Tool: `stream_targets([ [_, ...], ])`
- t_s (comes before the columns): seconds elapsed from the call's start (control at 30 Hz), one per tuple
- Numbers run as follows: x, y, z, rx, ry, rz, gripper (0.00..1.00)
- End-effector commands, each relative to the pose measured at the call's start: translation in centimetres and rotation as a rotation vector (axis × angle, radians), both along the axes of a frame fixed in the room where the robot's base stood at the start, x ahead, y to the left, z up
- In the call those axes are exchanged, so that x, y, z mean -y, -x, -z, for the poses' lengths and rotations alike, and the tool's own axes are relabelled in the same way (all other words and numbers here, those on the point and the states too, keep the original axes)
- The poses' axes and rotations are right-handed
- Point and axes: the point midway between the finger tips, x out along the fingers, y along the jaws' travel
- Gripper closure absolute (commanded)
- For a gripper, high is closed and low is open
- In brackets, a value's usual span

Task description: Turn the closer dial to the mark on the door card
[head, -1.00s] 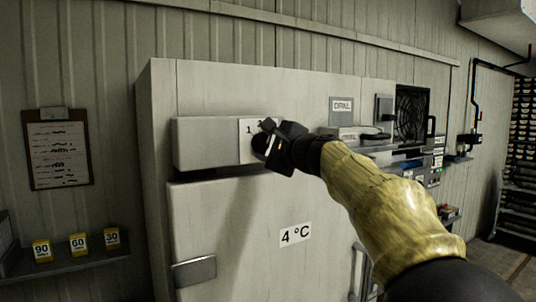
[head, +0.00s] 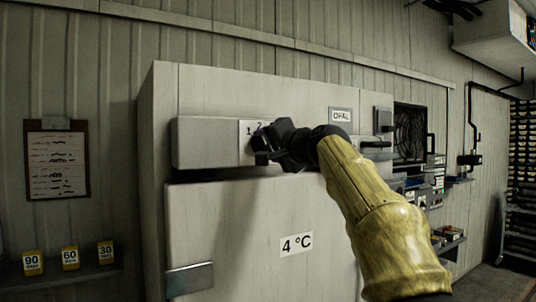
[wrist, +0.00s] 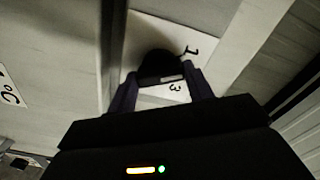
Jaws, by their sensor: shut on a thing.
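The closer dial is a dark round knob, seen in the wrist view (wrist: 158,64), on a white scale plate (head: 247,130) with printed numbers. The plate sits on the pale closer box (head: 205,143) above the door. My gripper (head: 264,146) is shut on the dial, one finger on each side, and hides most of it in the head view. A 1 and a 3 show beside the dial in the wrist view. A light strip on the dial faces the gripper between the fingers. A white card (head: 297,243) on the door reads 4 °C.
An OPAL sign (head: 341,115) is on the upper panel right of my gripper. A clipboard (head: 57,160) hangs on the left wall above a shelf with yellow 90, 60 and 30 blocks (head: 70,258).

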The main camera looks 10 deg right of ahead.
Motion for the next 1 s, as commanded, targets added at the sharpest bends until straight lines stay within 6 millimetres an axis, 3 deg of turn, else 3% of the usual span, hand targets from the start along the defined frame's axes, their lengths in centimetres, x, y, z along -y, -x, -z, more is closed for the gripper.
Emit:
stream_targets([
  [0.4,-0.02,-0.15,0.44,0.07,0.24,-0.003,0.72],
  [0.97,-0.04,-0.15,0.38,0.081,0.278,-0.004,0.72],
  [1.0,-0.04,-0.15,0.38,0.081,0.278,-0.004,0.43],
])
